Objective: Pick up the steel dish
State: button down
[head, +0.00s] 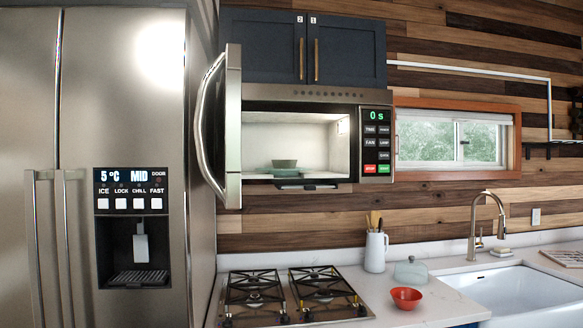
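The microwave (365,95) stands with its door swung open to the left. Inside it, a small grey-green bowl (284,163) sits on a pale green turntable or plate (293,172). A grey-green lidded dish (411,271) with a knob on top stands on the counter. I cannot tell from colour or finish which of these is the steel dish; neither looks clearly like bare metal. My gripper is not in view.
The open microwave door (233,125) juts out beside the fridge (120,60). Below are a gas hob (290,297), a white utensil jug (376,252), a red bowl (406,298) and a white sink (525,293). Counter around the red bowl is mostly free.

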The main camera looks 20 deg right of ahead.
aim_at(276, 163)
jog(key=z, duration=0.7)
jog(key=i, duration=1.1)
jog(key=z, duration=2)
jog(key=i, duration=1.4)
jog(key=u, duration=1.75)
